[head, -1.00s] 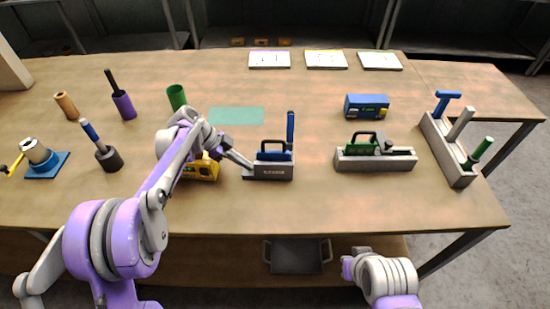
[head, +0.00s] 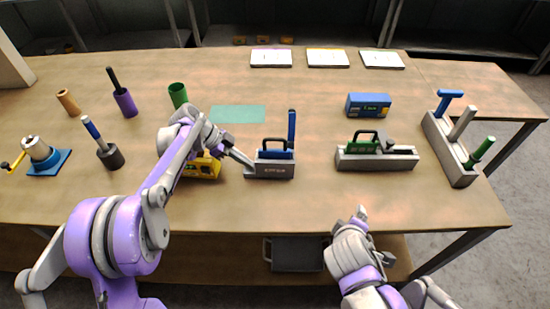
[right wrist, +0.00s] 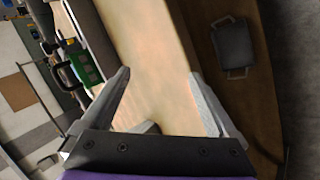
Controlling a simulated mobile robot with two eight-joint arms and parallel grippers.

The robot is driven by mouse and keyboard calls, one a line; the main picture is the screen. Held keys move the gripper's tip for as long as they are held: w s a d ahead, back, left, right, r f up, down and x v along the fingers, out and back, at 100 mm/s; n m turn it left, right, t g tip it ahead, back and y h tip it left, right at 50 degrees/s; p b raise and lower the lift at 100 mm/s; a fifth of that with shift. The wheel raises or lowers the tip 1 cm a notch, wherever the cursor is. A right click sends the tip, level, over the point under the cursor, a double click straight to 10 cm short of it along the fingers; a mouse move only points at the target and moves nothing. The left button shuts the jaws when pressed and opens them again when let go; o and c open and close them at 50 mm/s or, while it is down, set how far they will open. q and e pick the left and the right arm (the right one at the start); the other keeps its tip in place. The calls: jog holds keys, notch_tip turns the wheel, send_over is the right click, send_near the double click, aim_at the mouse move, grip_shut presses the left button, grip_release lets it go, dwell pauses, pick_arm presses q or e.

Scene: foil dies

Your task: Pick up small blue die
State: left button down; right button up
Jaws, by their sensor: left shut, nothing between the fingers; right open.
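A small blue die (head: 274,155) with a black handle sits in a grey holder (head: 269,171) near the middle of the table in the head view. A blue lever stands up at the holder's right end. My left gripper (head: 246,163) is shut and empty at the holder's left end; I cannot tell if it touches. My right gripper (head: 361,213) is at the table's front edge, right of the blue die and apart from it. In the right wrist view its fingers (right wrist: 162,85) are spread with nothing between them. The blue die is not clear in that view.
A similar holder with a green die (head: 362,146) stands to the right; the green die also shows in the right wrist view (right wrist: 84,66). A yellow box (head: 203,167) is partly behind my left arm. A blue box (head: 368,105) is further back. The front middle table is clear.

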jog(key=w+a+n+t, duration=0.1)
jog(key=n, duration=0.1)
jog(key=w+a+r+n+t, duration=0.1)
jog(key=w+n, duration=0.1)
jog(key=w+a+r+n, duration=0.1)
jog(key=w+n, duration=0.1)
jog(key=shift+a+n+t+h, duration=0.1)
jog(key=shift+n+t+h, duration=0.3)
jog(key=w+a+r+n+t, duration=0.2)
jog(key=w+a+n+t, duration=0.1)
jog(key=a+n, duration=0.3)
jog(key=n+t+y, duration=0.4)
jog(key=n, duration=0.8)
send_near(275, 141)
jog(key=shift+w+f, duration=0.25)
jog(key=shift+w, duration=1.5)
jog(key=shift+w+f, duration=0.25)
jog(key=shift+w, duration=1.55)
jog(key=shift+w+f, duration=0.3)
jog(key=shift+w, duration=1.45)
grip_shut()
